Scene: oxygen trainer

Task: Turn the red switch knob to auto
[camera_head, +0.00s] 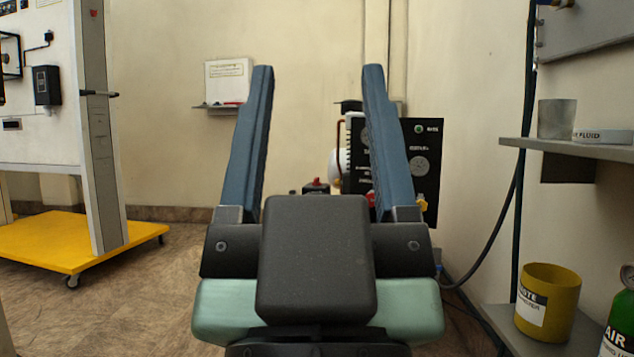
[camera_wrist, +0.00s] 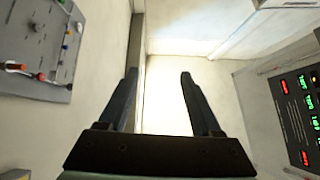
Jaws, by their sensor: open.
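My gripper (camera_head: 318,67) fills the middle of the head view, its two blue fingers pointing up and wide apart with nothing between them. It also shows open and empty in the wrist view (camera_wrist: 158,72). A small red knob (camera_head: 316,182) on a dark base shows low between the fingers, beyond my gripper. A black panel (camera_head: 426,150) with white lettering and a green light stands behind the right finger, which hides part of it. I cannot tell which red part is the switch knob, nor read an auto mark.
A yellow wheeled base (camera_head: 60,245) carries a white panel stand at left. At right are a shelf with a grey cup (camera_head: 556,118), a yellow bin (camera_head: 547,300) and a green bottle (camera_head: 622,315). A grey panel with several coloured knobs (camera_wrist: 40,40) shows in the wrist view.

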